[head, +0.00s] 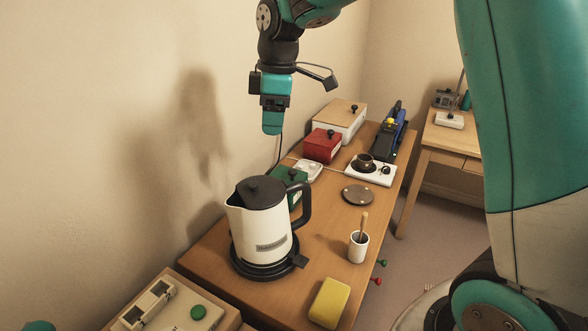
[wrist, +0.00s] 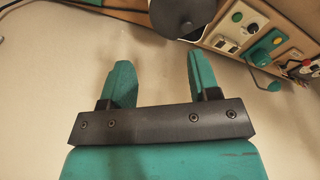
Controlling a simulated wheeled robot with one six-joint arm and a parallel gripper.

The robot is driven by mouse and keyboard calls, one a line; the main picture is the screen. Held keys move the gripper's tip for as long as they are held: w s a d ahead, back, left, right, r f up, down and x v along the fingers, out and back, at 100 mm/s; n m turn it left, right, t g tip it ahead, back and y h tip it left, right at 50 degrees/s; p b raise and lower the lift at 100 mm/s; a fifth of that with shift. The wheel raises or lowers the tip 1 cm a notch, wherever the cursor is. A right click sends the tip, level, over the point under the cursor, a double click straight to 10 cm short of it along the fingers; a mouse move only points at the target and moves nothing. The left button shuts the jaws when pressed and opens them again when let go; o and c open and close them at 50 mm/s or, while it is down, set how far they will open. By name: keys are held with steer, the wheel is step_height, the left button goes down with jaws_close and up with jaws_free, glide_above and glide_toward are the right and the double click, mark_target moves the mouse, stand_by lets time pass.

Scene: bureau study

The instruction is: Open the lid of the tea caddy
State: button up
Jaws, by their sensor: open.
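Three lidded boxes with dark knobs stand in a row along the wall in the head view: a green box (head: 287,183) partly hidden behind the kettle, a red box (head: 322,147), and a white box with a wooden lid (head: 341,119). All look closed; I cannot tell which is the tea caddy. My gripper (head: 272,130) hangs in the air above the desk, near the wall, apart from every box. In the wrist view its two teal fingers (wrist: 162,70) are spread with nothing between them.
A white kettle (head: 262,225) on a black base stands at the front of the desk (head: 318,240). Nearby are a cup with a stick (head: 358,247), a yellow sponge (head: 329,303), a brown disc (head: 358,195) and a white panel (head: 371,172). A switch panel (wrist: 241,28) shows in the wrist view.

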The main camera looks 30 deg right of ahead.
mark_target(291, 170)
steer(key=w+d+f+n+h, duration=0.1)
steer(key=w+d+f+n, duration=0.1)
steer(key=w+d+f, duration=0.4)
steer(key=w+d+f+n, duration=0.1)
steer(key=w+d+n, duration=0.1)
steer(key=w+d, duration=0.4)
steer(key=shift+g, duration=0.3)
steer(key=f+p, duration=0.1)
steer(key=f, duration=0.5)
steer(key=f+p, duration=0.1)
steer(key=f, duration=0.4)
steer(key=w+a+f+p, duration=0.1)
steer(key=f, duration=0.5)
steer(key=shift+w+f, duration=0.1)
steer(key=shift+f, duration=0.25)
